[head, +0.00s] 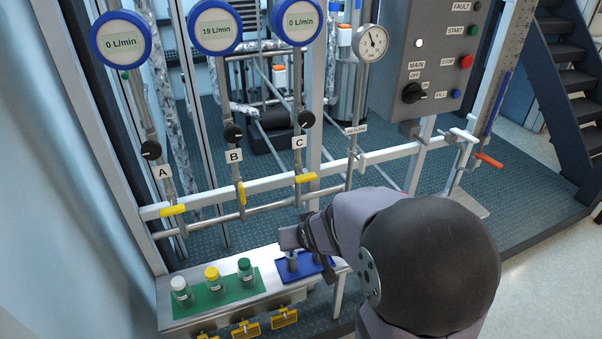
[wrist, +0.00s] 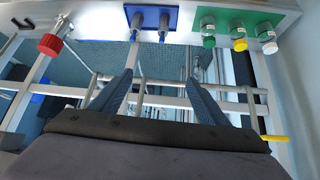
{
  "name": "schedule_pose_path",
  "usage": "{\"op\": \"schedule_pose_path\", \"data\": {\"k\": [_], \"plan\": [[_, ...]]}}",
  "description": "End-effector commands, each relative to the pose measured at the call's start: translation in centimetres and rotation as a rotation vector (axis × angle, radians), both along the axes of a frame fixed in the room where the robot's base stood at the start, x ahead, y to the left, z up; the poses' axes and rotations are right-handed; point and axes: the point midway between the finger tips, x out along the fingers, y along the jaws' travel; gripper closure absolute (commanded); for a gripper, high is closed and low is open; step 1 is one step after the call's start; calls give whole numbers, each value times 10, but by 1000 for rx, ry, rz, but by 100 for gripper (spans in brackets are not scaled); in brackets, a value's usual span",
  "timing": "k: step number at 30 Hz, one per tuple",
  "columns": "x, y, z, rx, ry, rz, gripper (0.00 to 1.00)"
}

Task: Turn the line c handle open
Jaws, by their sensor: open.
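The line C handle (head: 305,178) is a yellow lever on the pipe below the C label. It lies crosswise to its pipe, and the C meter (head: 298,21) reads 0 L/min. My gripper (wrist: 158,84) is open, with nothing between its fingers. In the head view it is below and in front of the C handle, near the blue tray, apart from the handle and partly hidden by my arm. I cannot make out the C handle in the wrist view.
The line A handle (head: 172,210) is crosswise; the line B handle (head: 241,193) lies along its pipe, its meter (head: 214,25) reading 19 L/min. Capped bottles stand on a green mat (head: 262,284) beside the blue tray (head: 283,277). A control box (head: 425,60) is at right.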

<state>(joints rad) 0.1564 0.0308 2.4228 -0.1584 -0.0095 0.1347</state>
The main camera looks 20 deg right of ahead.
Motion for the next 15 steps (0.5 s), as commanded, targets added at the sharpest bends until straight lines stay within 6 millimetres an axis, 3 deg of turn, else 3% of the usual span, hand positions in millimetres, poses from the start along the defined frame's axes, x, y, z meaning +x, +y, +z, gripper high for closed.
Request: {"op": "schedule_pose_path", "data": {"k": [3,9,11,15], "plan": [[50,-22,23,-8,-221,-19,31],[106,-49,80,-6,-583,-10,31],[113,-57,69,-17,-641,13,31],[123,-67,65,-34,-764,63,31]]}}
